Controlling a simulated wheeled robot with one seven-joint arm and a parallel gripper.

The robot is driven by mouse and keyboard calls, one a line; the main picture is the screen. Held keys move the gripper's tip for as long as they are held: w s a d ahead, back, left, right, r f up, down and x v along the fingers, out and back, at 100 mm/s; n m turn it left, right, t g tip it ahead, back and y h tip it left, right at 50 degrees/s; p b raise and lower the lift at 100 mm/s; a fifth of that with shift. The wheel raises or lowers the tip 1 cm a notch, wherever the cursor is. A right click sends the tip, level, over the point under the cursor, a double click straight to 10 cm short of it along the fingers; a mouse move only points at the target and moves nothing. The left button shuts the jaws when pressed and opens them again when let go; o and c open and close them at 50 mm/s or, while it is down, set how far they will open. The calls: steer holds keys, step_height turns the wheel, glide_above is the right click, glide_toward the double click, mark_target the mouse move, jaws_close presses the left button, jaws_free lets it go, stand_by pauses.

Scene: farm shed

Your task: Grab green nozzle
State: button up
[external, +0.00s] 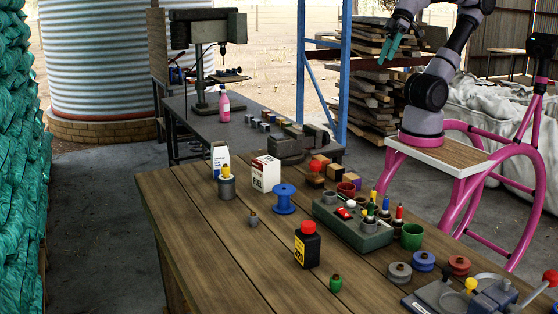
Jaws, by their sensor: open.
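A small green nozzle (335,284) with a darker tip stands on the wooden table (215,262) near its front edge, just right of and in front of a black bottle with a red cap (307,245). My gripper (386,56), with teal fingers, is open and empty. It is raised high at the top right of the external view, well above and far behind the nozzle. Nothing hides the nozzle.
Right of the nozzle stand grey, blue and red round parts (423,262) and a metal vise-like fixture (470,297). Behind are a grey-green holder of small parts (352,226), a green cup (411,237) and a blue spool (284,199). The table's left front is clear.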

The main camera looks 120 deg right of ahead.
steer(key=w+r+n, duration=0.4)
steer(key=w+n, duration=0.6)
steer(key=w, duration=0.5)
steer(key=w+a+f+n+t+h, duration=0.1)
steer(key=w+a+n, duration=0.3)
steer(key=w+n, duration=0.3)
steer(key=w+a+f+n, duration=0.2)
steer(key=w+a+n, duration=0.3)
steer(key=w, duration=0.4)
steer(key=w+a+r+n+t+y, duration=0.1)
steer(key=w+a+n+t, duration=0.2)
steer(key=a+n, duration=0.95)
steer(key=w+a+r+n+t+y, duration=0.15)
steer(key=a+n, duration=0.65)
steer(key=a, duration=0.9)
glide_toward(336, 278)
steer(key=shift+t+h, duration=0.35)
steer(key=w+f, duration=0.1)
steer(key=w+a+f, duration=0.1)
steer(key=w+f, duration=0.1)
steer(key=shift+w+f, duration=0.1)
steer(key=shift+f, duration=0.1)
steer(key=shift+x, duration=2.8)
steer(key=shift+d, duration=0.1)
